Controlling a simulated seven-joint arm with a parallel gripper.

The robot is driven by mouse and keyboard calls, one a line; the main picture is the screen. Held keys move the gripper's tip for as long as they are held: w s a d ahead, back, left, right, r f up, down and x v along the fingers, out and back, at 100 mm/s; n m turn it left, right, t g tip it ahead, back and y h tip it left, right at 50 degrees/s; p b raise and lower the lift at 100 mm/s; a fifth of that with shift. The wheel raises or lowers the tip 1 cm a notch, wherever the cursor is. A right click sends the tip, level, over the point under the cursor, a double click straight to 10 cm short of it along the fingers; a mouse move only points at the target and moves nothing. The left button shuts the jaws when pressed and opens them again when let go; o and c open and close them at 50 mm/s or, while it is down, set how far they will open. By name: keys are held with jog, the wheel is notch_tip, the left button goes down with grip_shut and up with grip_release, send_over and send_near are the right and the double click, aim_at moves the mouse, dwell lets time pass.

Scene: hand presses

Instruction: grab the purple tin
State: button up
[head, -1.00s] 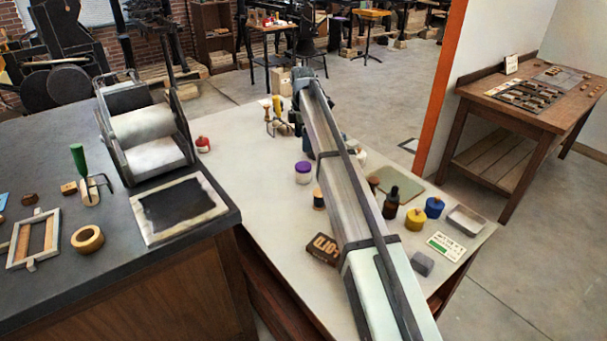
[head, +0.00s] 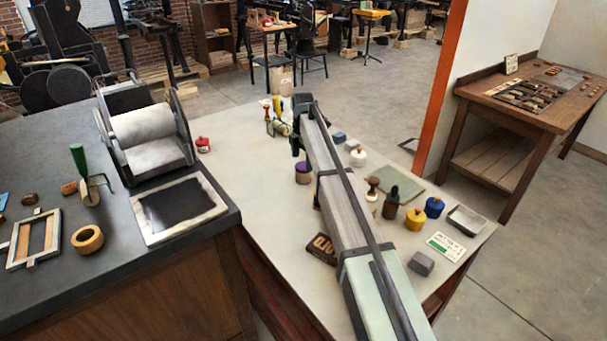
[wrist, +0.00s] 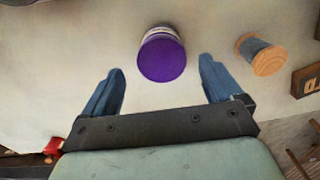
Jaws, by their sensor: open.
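The purple tin (head: 303,173) stands on the pale bench, partly hidden behind my arm in the head view. In the wrist view the purple tin (wrist: 162,57) shows its round purple lid and a pale side. My gripper (wrist: 162,72) has its two blue fingers spread apart with nothing held between them. The tin lies ahead of the fingertips, roughly centred on the gap. I cannot tell how far below the fingers it is. In the head view my gripper's fingers are mostly hidden by the arm.
A wooden spool-like thing (wrist: 261,55) stands right of the tin, with a dark wooden block (wrist: 306,80) beyond it. A red-topped jar (head: 203,145) stands to the left.

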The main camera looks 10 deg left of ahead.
aim_at(304, 166)
jog(key=shift+d+f, duration=0.15)
jog(key=shift+f, duration=2.7)
jog(key=c, duration=1.3)
jog(key=shift+o, duration=0.2)
jog(key=shift+r, duration=0.1)
